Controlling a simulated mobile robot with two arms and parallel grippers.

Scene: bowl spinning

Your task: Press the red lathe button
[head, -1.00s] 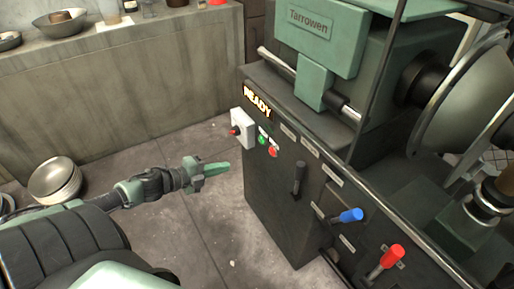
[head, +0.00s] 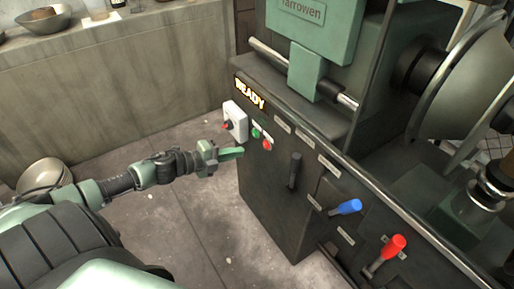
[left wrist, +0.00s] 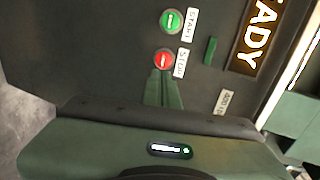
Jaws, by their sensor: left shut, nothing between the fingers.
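The red lathe button (head: 267,144) sits on the dark front panel of the lathe (head: 300,190), just right of and below the green button (head: 255,133). In the left wrist view the red button (left wrist: 163,61) has a STOP label beside it, and the green button (left wrist: 171,21) has a START label. My left gripper (head: 238,152) is shut and empty. Its fingertips (left wrist: 162,74) point at the panel just below the red button in the wrist view. I cannot tell whether they touch it. My right gripper is not in view.
A white box with a red knob (head: 235,121) is left of the buttons, below a lit READY sign (head: 249,93). A black lever (head: 295,170), a blue-handled lever (head: 346,207) and a red-handled lever (head: 393,246) are to the right. Floor at left is mostly clear.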

